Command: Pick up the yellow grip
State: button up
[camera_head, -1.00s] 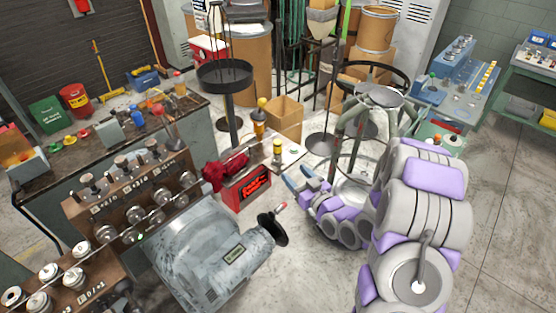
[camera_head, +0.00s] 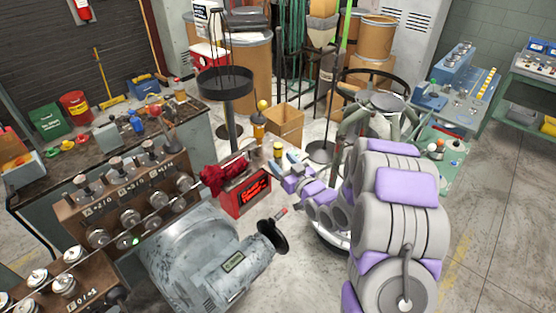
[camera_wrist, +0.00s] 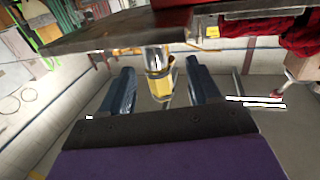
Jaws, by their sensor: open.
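The yellow grip (camera_head: 278,150) is a small upright yellow piece with dark parts, standing on the pale top behind the red box. In the wrist view the yellow grip (camera_wrist: 158,80) has a clear and silver part and shows between my two dark blue fingers, which are spread on either side of it. My gripper (camera_head: 286,164) is open beside the grip in the head view, its fingers partly overlapping the pale top. My gripper (camera_wrist: 160,86) holds nothing. Contact with the grip cannot be told.
A red box (camera_head: 245,195) with a red cloth (camera_head: 224,175) is left of the gripper. A taller yellow-topped item (camera_head: 260,122) and a cardboard box (camera_head: 285,124) stand behind. A grey machine (camera_head: 195,262) with a dark handwheel is in front. A round-topped metal stand is to the right.

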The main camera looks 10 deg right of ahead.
aim_at(275, 150)
jog(key=shift+r+b+x, duration=0.2)
jog(key=shift+x, duration=0.75)
jog(key=shift+r+b+x, duration=0.15)
jog(key=shift+b+x, duration=0.05)
jog(key=shift+x, duration=0.75)
jog(key=shift+r+b+x, duration=0.2)
jog(key=shift+x, duration=0.7)
jog(key=shift+w+d, duration=0.1)
jog(key=shift+d, duration=0.05)
grip_shut()
